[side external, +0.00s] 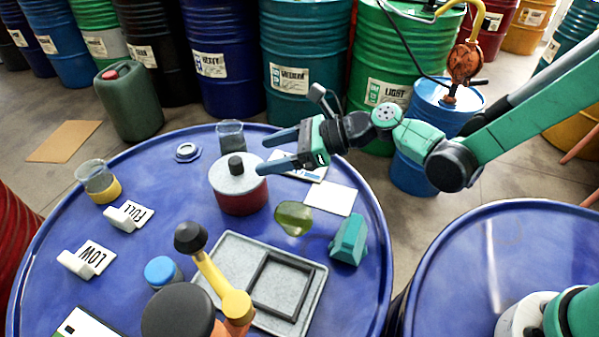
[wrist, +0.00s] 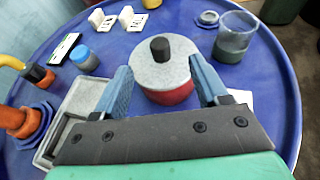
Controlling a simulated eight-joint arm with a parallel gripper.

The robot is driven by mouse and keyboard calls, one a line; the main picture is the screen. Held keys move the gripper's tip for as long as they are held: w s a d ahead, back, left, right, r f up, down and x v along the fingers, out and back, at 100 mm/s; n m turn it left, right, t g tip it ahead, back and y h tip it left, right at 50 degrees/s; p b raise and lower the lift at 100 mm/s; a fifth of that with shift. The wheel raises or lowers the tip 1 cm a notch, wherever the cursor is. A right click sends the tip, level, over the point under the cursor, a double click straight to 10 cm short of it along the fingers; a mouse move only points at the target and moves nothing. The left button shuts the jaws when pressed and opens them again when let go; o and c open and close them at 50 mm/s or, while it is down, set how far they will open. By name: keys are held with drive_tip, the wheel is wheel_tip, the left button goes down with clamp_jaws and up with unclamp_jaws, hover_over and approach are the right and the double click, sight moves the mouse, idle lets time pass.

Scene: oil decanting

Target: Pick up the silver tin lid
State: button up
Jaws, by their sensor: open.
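The silver tin lid (side external: 228,178) is a grey speckled disc with a black knob (side external: 236,165) on top. It sits level on a red tin (side external: 240,202) on the blue drum top. My gripper (side external: 266,153) is open and empty, reaching in from the right. In the side view one fingertip overlaps the lid's right edge; I cannot tell whether it touches.
A glass beaker (side external: 230,136) stands behind the tin. A green oil patch (side external: 294,218) and a teal block (side external: 348,240) lie to the right. A grey tray (side external: 232,250) and an orange-yellow pump-like piece (side external: 224,286) are in front. Bare drum top lies left of the tin.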

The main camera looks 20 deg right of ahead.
sight(247, 171)
drive_tip(key=x, duration=0.5)
drive_tip(key=shift+a+f, duration=0.1)
clamp_jaws()
